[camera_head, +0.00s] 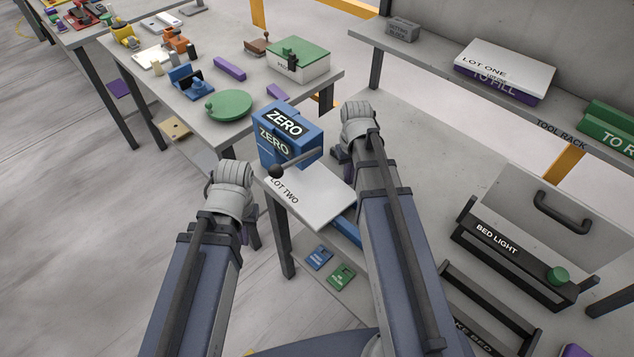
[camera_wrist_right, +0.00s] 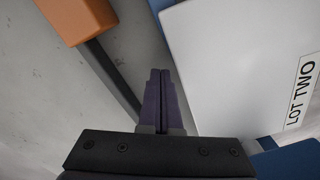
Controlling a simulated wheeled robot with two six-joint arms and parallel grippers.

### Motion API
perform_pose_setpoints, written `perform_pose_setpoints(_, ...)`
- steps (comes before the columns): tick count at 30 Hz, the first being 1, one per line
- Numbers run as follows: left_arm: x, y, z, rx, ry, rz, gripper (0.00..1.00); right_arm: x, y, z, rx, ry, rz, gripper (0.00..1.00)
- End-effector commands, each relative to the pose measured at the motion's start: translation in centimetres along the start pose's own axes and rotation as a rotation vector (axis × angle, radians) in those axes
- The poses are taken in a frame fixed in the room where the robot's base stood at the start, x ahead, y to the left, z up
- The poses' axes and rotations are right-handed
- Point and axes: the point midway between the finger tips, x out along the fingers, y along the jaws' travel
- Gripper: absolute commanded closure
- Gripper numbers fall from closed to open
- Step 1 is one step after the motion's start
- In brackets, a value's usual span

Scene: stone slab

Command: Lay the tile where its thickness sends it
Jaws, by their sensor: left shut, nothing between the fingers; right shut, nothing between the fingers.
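A white tile marked LOT TWO (camera_head: 318,200) lies flat on a blue base at the near edge of the grey slab table. It also shows at the right of the right wrist view (camera_wrist_right: 235,65). Behind it stands a blue block marked ZERO (camera_head: 294,122); a lever with a dark ball (camera_head: 276,171) reaches over the tile. Another white tile, LOT ONE (camera_head: 507,62), lies on a purple piece marked TO FILL on the rack. My right gripper (camera_wrist_right: 160,98) is shut and empty beside the LOT TWO tile. My left gripper (camera_head: 252,228) is shut left of the tile, mostly hidden.
A black BED LIGHT unit (camera_head: 515,250) with a green knob (camera_head: 557,275) stands on the right. A green piece (camera_head: 612,125) lies on the tool rack. A side table (camera_head: 190,120) at upper left is crowded. Blue (camera_head: 319,257) and green cards lie low. The slab's middle looks clear.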

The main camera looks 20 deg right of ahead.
Motion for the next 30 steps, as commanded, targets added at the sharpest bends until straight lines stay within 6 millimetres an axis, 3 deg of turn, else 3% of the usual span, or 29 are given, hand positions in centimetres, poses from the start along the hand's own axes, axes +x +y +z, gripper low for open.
perform_pose_setpoints(30, -8.0, -0.8, 0.5, 0.0, 0.0, 0.0, 1.0, -8.1, 0.0, 0.0, 0.0, 0.0, 0.0, 1.0)
